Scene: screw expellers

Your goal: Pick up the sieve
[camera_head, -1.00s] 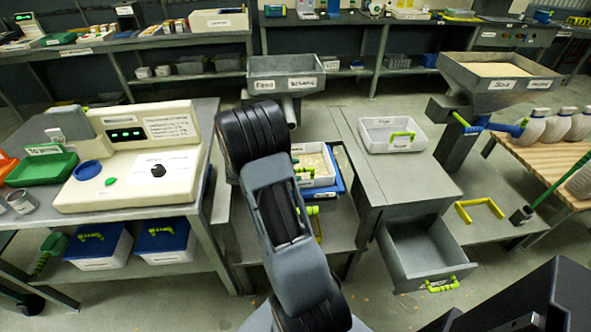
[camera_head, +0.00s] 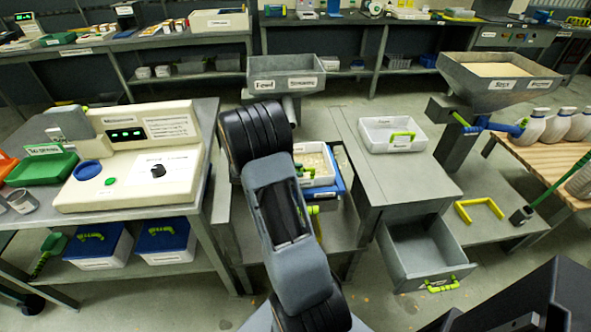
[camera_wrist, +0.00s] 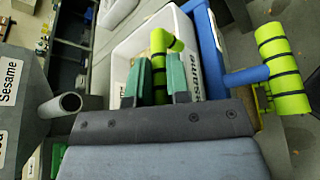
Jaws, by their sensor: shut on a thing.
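My gripper shows in the wrist view (camera_wrist: 161,82) with its green-padded fingers on either side of a green handle (camera_wrist: 158,44). It is shut on that handle, over the white tray. In the head view my own arm hides the gripper. The labelled white tray (camera_wrist: 128,51) holds pale material (camera_head: 310,160). A blue frame (camera_head: 340,172) lies along the tray's right side and front; it may be the sieve. In the wrist view the blue frame (camera_wrist: 203,52) has a blue bar with a green grip (camera_wrist: 283,68) at right. I cannot tell which part the held handle belongs to.
A grey Feed/Sesame hopper (camera_head: 287,76) stands behind, its spout (camera_wrist: 68,104) left of the fingers. A white tray (camera_head: 378,134) sits on the grey bench right of the arm, above an open drawer (camera_head: 423,249). A cream machine (camera_head: 130,155) stands left.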

